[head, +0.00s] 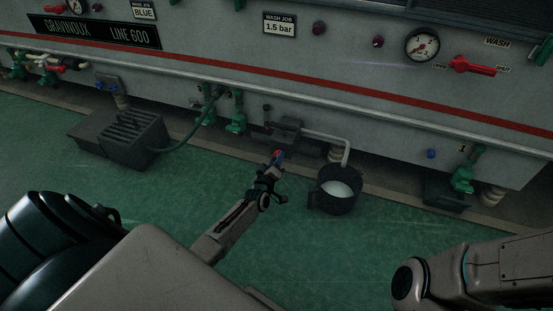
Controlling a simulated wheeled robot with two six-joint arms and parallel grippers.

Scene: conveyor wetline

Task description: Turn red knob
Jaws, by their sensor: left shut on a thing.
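My left gripper (277,160) reaches in from below, in front of the low dark valve box (287,129). I cannot tell how far the knob is turned. A larger red handle (472,65) sits on the panel at the upper right, between OPEN and SHUT marks, and nothing touches it. My right arm shows at the lower right, but its gripper is out of view.
A dark bucket (338,202) with pale liquid stands on the green floor under a bent pipe (343,149), right of my left gripper. A dark grated box (122,138) stands at left with a green hose. A round gauge (422,45) is on the panel. The floor between is clear.

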